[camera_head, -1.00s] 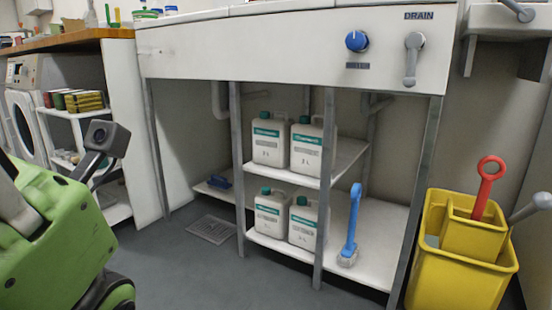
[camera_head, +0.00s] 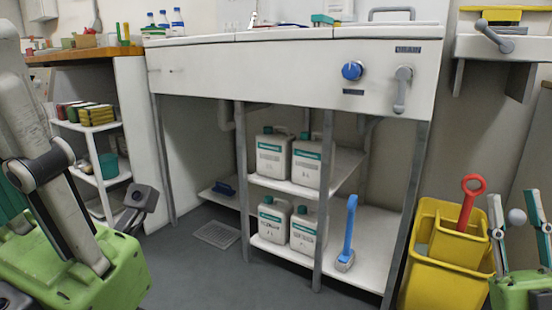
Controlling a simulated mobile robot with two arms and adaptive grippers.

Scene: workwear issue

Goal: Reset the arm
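My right gripper (camera_head: 517,212) is at the lower right, in front of the yellow bucket. Its two grey fingers point up and stand apart with nothing between them. My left gripper (camera_head: 70,230) is large and close at the left edge, with a green body and grey finger links. Its fingertips are cut off or overlapped, so its opening cannot be told. No object shows in it.
A white sink bench (camera_head: 280,75) with a blue knob (camera_head: 352,70) stands ahead. White jugs (camera_head: 271,155) and a blue brush (camera_head: 348,235) are on its lower shelves. A yellow bucket (camera_head: 435,285) stands at the right. The floor (camera_head: 215,275) between is clear, with a drain grate (camera_head: 216,234).

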